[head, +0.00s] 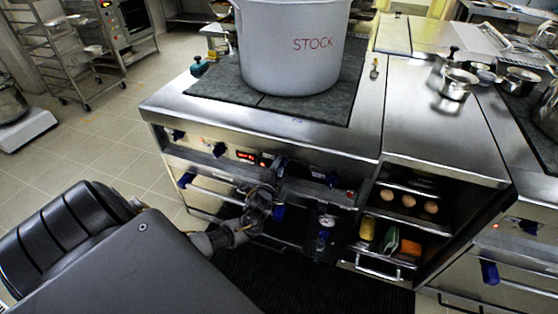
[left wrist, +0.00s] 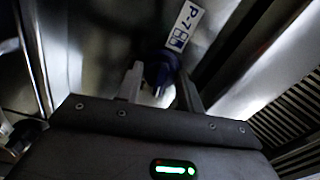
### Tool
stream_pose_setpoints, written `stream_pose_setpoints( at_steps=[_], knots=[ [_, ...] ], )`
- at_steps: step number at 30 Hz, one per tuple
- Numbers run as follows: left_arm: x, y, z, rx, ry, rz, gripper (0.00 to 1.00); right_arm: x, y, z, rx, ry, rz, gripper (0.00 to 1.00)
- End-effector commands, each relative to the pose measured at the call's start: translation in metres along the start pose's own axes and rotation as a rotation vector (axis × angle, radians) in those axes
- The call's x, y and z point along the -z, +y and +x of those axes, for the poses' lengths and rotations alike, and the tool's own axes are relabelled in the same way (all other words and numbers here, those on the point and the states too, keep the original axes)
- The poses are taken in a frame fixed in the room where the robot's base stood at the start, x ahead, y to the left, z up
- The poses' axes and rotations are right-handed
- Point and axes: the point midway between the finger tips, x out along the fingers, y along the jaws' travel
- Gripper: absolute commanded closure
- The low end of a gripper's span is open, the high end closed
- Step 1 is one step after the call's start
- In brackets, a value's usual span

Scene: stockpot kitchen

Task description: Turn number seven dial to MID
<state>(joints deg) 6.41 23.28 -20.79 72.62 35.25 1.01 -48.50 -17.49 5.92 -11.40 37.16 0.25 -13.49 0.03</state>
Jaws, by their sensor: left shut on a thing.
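The number seven dial (left wrist: 160,68) is a dark blue knob beside a white label (left wrist: 182,27) reading "P-7" in the left wrist view. My left gripper (left wrist: 160,80) has one finger on each side of the knob and is shut on it. In the head view my left gripper (head: 279,172) reaches the front panel of the stove (head: 240,133), just right of a red lit display (head: 247,156). The gripper hides the dial there, and I cannot read its setting. My right gripper is not in view.
A large pot marked STOCK (head: 290,50) stands on the dark cooktop (head: 222,85). Other blue dials (head: 333,180) sit along the panel. An open shelf to the right holds several eggs (head: 409,200). Small metal pots (head: 456,84) stand on the counter at right.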

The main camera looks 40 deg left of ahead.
Motion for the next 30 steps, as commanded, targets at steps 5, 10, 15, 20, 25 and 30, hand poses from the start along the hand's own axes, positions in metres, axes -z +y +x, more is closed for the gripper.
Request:
stream_pose_setpoints(
  at_steps=[5,10,15,20,25,30],
  knots=[
    [0.002,-0.003,0.001,-0.001,0.003,0.167,0.86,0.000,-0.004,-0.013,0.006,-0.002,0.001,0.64],
    [0.002,-0.003,0.001,-0.001,0.002,0.329,0.86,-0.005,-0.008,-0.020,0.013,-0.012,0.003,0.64],
    [0.002,-0.003,0.001,0.001,0.003,0.491,0.86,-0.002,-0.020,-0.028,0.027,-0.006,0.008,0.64],
    [0.002,-0.003,0.001,0.000,0.002,0.642,0.86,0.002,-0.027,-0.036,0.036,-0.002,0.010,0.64],
    [0.002,-0.003,0.001,0.001,0.003,0.803,0.86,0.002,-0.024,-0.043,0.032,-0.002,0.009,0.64],
    [0.002,-0.002,0.001,0.000,0.003,0.965,0.86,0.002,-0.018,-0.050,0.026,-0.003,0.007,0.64]
  ],
)
